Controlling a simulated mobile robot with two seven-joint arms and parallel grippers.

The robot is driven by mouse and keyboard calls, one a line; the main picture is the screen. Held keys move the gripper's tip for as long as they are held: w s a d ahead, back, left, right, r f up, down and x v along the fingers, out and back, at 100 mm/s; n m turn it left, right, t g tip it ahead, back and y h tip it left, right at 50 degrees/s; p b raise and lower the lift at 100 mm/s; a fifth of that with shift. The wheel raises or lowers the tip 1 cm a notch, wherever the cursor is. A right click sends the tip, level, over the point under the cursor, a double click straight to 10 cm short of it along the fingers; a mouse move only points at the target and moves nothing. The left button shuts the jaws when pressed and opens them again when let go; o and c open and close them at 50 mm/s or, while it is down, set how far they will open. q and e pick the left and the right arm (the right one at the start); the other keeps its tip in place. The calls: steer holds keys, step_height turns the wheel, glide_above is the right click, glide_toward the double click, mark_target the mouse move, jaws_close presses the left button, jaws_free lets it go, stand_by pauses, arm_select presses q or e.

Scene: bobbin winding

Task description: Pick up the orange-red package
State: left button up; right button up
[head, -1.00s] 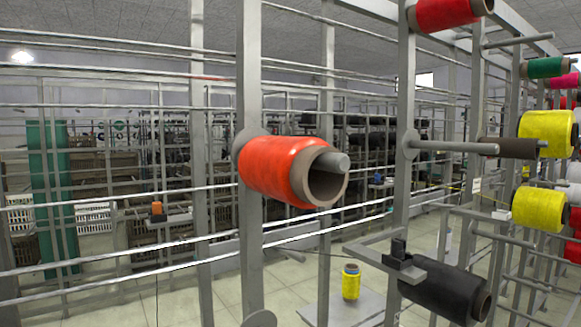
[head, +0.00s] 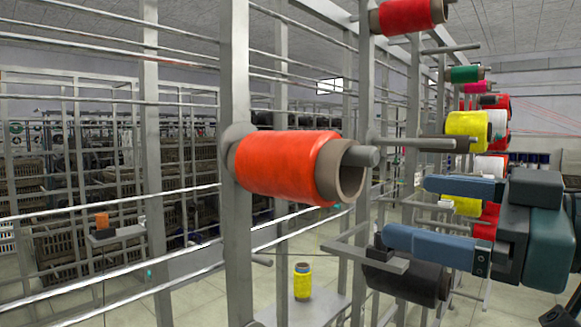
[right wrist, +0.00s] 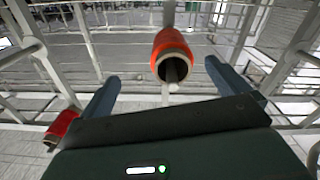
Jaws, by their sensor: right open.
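The orange-red package (head: 280,167) is a wound bobbin on a brown tube. It sits on a grey peg that sticks out from an upright post, close in the middle of the head view. In the right wrist view the package (right wrist: 171,47) shows end-on, ahead of and between the fingers, with the peg end inside its tube. My right gripper (head: 405,208) is open and empty, to the right of the package and apart from it. Its two blue fingers point towards the package. My left gripper is not in view.
Grey frame posts (head: 237,270) and rails surround the package. A red bobbin (head: 408,16) hangs above right, and a black one (head: 405,285) sits below the right gripper. A yellow bobbin (head: 302,282) stands on a low platform. Several coloured bobbins line the right side.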

mark_target(331, 169)
steer(key=shift+n, duration=0.4)
steer(key=shift+w+a+r+p, duration=0.55)
steer(key=shift+w+a, duration=0.2)
steer(key=shift+a, duration=0.95)
steer(key=shift+w+a+r+p, duration=0.55)
steer(key=shift+w+a, duration=0.25)
steer(key=shift+a, duration=0.9)
steer(key=shift+w+a+r+p, duration=0.55)
steer(key=shift+w+a, duration=0.2)
steer(key=shift+a, duration=0.95)
steer(key=shift+c, duration=0.2)
steer(key=c, duration=1.1)
